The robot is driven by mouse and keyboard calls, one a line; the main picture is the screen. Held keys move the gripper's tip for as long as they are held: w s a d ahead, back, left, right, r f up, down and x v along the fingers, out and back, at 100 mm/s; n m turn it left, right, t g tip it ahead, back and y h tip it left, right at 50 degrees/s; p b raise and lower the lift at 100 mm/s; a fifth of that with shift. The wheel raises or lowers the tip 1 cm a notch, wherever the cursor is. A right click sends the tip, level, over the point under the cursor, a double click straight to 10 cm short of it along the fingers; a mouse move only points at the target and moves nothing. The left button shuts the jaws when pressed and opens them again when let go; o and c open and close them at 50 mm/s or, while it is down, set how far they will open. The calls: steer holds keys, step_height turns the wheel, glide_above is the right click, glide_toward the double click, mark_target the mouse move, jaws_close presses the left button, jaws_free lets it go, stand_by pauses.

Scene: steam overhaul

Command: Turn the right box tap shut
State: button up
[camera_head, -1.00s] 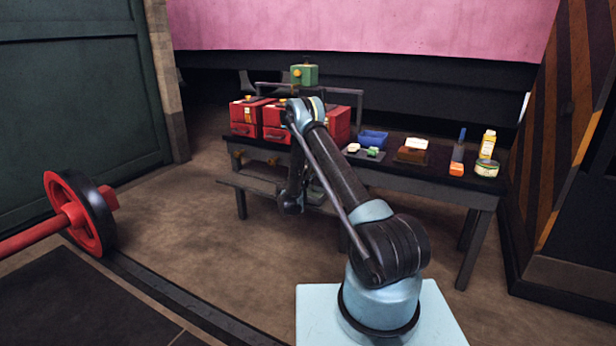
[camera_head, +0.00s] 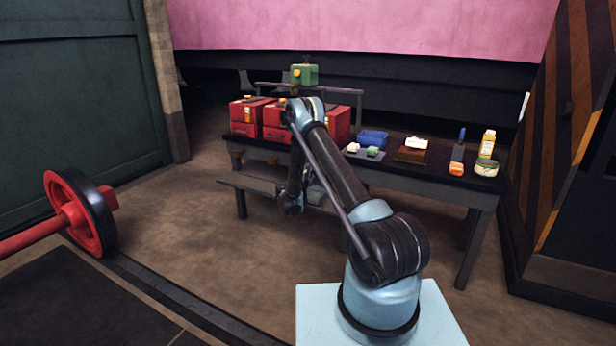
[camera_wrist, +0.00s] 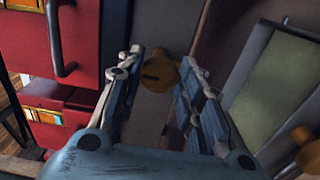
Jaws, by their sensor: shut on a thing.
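A brass tap (camera_wrist: 159,73) with a dark slot in its face shows at the upper middle of the wrist view. A second brass fitting (camera_wrist: 306,146) shows at the lower right edge of the wrist view, apart from the fingers. In the head view my arm hides most of the gripper and the held tap. I cannot tell the tap's exact angle.
Red boxes (camera_head: 244,129) stand on the dark bench, and a green box (camera_head: 304,75) is raised behind them. A blue tray (camera_head: 373,138), a yellow bottle (camera_head: 487,144) and a tin (camera_head: 486,169) are on its right.

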steer(key=shift+d+f, duration=0.1)
steer(key=shift+d, duration=0.1)
steer(key=o, duration=1.1)
steer(key=shift+c, duration=0.2)
steer(key=shift+a, duration=0.1)
steer(key=v, duration=0.7)
steer(key=shift+s+a, duration=0.2)
